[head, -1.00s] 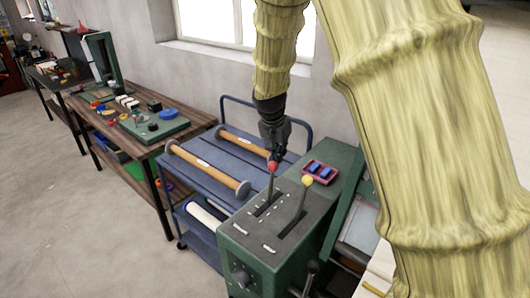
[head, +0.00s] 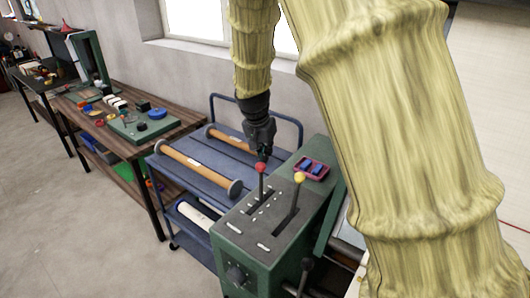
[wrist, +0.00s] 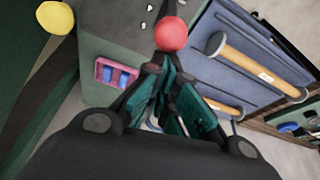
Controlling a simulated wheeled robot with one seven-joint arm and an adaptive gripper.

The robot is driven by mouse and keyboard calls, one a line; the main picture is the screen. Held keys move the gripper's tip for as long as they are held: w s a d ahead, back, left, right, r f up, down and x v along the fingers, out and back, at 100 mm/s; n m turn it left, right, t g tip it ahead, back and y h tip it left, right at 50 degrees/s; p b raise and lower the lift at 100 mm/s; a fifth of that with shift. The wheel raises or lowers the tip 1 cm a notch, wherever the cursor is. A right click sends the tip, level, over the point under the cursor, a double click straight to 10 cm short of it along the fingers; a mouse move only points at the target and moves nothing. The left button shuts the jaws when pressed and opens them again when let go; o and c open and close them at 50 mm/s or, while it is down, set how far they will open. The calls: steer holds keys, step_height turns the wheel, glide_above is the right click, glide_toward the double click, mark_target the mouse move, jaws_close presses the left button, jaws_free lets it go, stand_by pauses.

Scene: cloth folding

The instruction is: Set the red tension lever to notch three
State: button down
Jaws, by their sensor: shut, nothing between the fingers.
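The red tension lever, with a round red knob (head: 261,167), stands in the left slot of the green control box (head: 246,252). A lever with a yellow knob (head: 299,178) stands in the slot to its right. My gripper (head: 264,155) points down just behind the red knob, with its fingers shut and empty. In the wrist view the red knob (wrist: 171,34) is just beyond the fingertips (wrist: 168,66); I cannot tell whether they touch it. White marks lie along the slots, but the notch numbers are too small to read.
A pink tray (head: 311,168) with blue pieces sits on the box behind the levers. A blue cart (head: 196,174) with wooden rollers stands to the left, and a workbench (head: 181,126) with small parts lies beyond. A dark handle (head: 306,265) sticks up at the box's front right.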

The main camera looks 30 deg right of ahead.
steer(key=w+d+b+v, duration=0.1)
steer(key=b+v, duration=0.1)
steer(key=v, duration=0.7)
steer(key=shift+r, duration=0.35)
steer(key=shift+s, duration=0.1)
